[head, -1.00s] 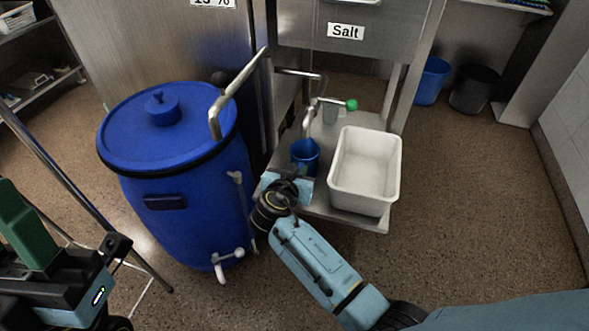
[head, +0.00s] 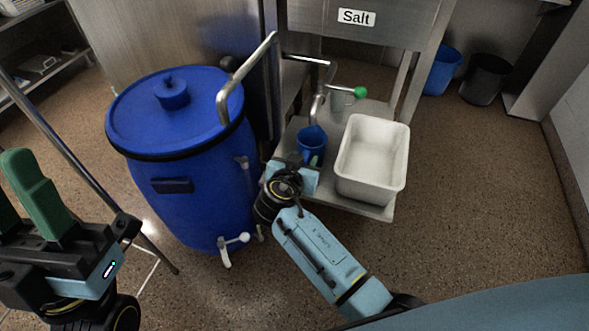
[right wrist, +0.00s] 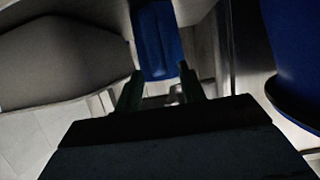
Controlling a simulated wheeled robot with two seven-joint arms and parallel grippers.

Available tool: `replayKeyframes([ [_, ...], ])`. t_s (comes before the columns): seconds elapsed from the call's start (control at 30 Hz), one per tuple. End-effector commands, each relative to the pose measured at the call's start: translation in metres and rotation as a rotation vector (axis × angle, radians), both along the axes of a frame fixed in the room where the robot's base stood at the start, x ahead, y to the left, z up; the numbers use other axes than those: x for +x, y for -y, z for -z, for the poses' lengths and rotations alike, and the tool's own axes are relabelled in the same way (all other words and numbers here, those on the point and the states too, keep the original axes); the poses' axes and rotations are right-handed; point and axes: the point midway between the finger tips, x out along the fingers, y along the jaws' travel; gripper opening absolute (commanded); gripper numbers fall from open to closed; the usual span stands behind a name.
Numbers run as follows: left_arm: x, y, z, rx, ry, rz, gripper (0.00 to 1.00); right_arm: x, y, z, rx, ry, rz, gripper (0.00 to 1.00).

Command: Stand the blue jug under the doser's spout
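The blue jug (head: 309,141) stands upright on the metal shelf below the Salt hopper. The doser's bent metal spout (head: 316,107) comes down just over the jug's mouth. My right gripper (head: 306,163) is at the near side of the jug, with one green finger showing beside it. In the right wrist view, the two green fingers (right wrist: 160,78) are apart and the jug (right wrist: 158,38) is at and beyond their tips. The gripper looks open; any contact is hard to make out. My left gripper (head: 16,190) is open and empty at the lower left.
A white tub (head: 366,187) stands right of the jug on the shelf (head: 345,207). A green-knobbed lever (head: 360,93) and a grey cup (head: 339,100) are behind. A large blue barrel (head: 190,190) with pipes and a white tap stands close on the left.

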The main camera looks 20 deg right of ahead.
Motion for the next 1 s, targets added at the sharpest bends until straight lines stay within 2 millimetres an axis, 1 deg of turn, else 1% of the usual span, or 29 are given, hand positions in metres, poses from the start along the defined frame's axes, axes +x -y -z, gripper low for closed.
replayKeyframes([
  [0.03, 0.005, 0.001, -0.004, 0.011, -0.035, -0.001, 0.36, -0.006, -0.005, -0.005, 0.004, -0.001, 0.000, 0.40],
  [0.17, 0.020, 0.006, -0.005, 0.046, -0.151, -0.001, 0.36, -0.025, -0.017, -0.015, 0.005, -0.002, -0.002, 0.40],
  [0.3, 0.037, 0.010, -0.003, 0.085, -0.278, -0.001, 0.36, -0.046, -0.031, -0.026, 0.004, -0.001, 0.000, 0.40],
  [0.5, 0.052, 0.014, 0.004, 0.127, -0.421, 0.000, 0.36, -0.071, -0.048, -0.038, 0.003, 0.000, 0.000, 0.40],
  [0.63, 0.057, 0.016, 0.007, 0.143, -0.471, 0.000, 0.36, -0.079, -0.054, -0.042, 0.002, 0.000, 0.001, 0.40],
  [0.73, 0.059, 0.016, 0.009, 0.148, -0.487, 0.000, 0.36, -0.082, -0.056, -0.042, 0.009, -0.004, -0.021, 0.40],
  [0.83, 0.059, 0.016, 0.009, 0.149, -0.492, 0.000, 0.36, -0.079, -0.058, -0.043, 0.036, -0.011, -0.117, 0.40],
  [0.9, 0.059, 0.016, 0.010, 0.149, -0.492, 0.000, 0.36, -0.076, -0.061, -0.048, 0.064, 0.001, -0.237, 0.40],
  [0.97, 0.059, 0.016, 0.010, 0.149, -0.491, 0.000, 0.36, -0.075, -0.065, -0.060, 0.085, 0.041, -0.365, 0.40],
  [1.0, 0.059, 0.016, 0.010, 0.149, -0.491, 0.000, 0.36, -0.075, -0.067, -0.075, 0.093, 0.088, -0.451, 0.40],
])
